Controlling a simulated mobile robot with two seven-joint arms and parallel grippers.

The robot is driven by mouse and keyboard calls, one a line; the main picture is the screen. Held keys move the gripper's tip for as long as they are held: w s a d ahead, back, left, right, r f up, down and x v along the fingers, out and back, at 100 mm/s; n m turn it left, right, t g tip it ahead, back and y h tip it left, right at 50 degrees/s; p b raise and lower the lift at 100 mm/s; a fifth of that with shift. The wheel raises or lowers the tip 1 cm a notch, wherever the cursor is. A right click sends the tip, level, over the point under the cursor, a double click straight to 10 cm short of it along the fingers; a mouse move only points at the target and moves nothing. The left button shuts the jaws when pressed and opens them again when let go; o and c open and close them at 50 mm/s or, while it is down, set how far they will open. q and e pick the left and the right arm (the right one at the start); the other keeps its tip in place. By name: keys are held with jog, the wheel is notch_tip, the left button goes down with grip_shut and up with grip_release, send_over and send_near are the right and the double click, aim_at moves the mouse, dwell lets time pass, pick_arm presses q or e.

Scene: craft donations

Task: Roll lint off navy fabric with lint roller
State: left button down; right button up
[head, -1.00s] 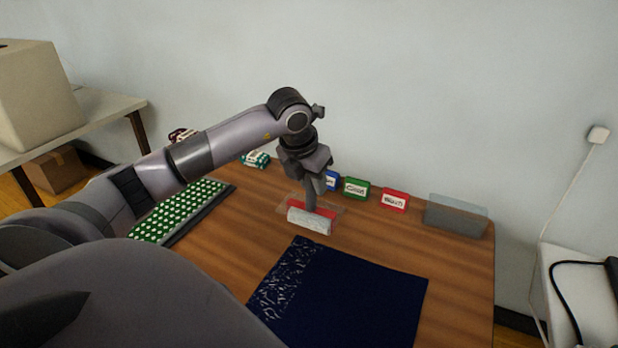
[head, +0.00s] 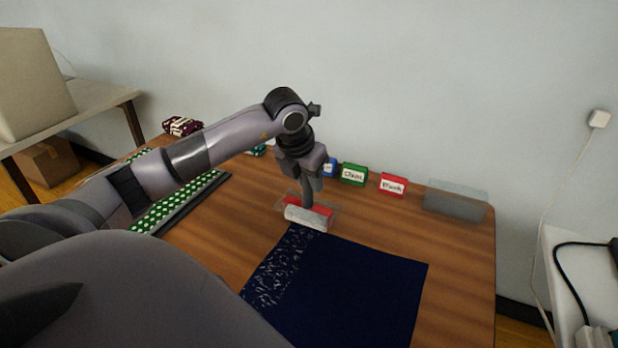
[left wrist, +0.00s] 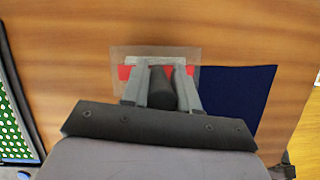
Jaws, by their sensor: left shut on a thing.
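The navy fabric (head: 350,290) lies flat on the wooden table, with white lint in a band along its left side. It also shows in the left wrist view (left wrist: 235,95). The lint roller has a white roll (head: 306,218) and a red part behind it. My left gripper (head: 307,203) points down and is shut on the lint roller's dark handle (left wrist: 160,88). The white roll is at the far left corner of the fabric, close to its far edge; I cannot tell whether it touches. My right gripper is not in view.
A clear flat tray (left wrist: 125,55) lies under or around the roller. Blue, green (head: 354,174) and red (head: 393,184) labelled blocks and a clear box (head: 455,203) stand along the back. Green dotted fabric (head: 165,208) lies at left. The table right of the roller is clear.

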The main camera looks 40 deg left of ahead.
pick_arm(q)
jog(key=shift+f+b, duration=0.4)
jog(key=shift+f, duration=0.15)
pick_arm(e)
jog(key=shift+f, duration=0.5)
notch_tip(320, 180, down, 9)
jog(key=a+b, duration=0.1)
jog(key=b, duration=1.1)
pick_arm(q)
jog(key=s+d+b, duration=0.4)
jog(key=s+b, duration=0.1)
jog(key=s, duration=0.9)
jog(key=s+d+b, duration=0.5)
jog(key=s+b, duration=0.1)
jog(key=s, duration=0.8)
jog(key=shift+s+b, duration=0.15)
jog(key=shift+b, duration=0.15)
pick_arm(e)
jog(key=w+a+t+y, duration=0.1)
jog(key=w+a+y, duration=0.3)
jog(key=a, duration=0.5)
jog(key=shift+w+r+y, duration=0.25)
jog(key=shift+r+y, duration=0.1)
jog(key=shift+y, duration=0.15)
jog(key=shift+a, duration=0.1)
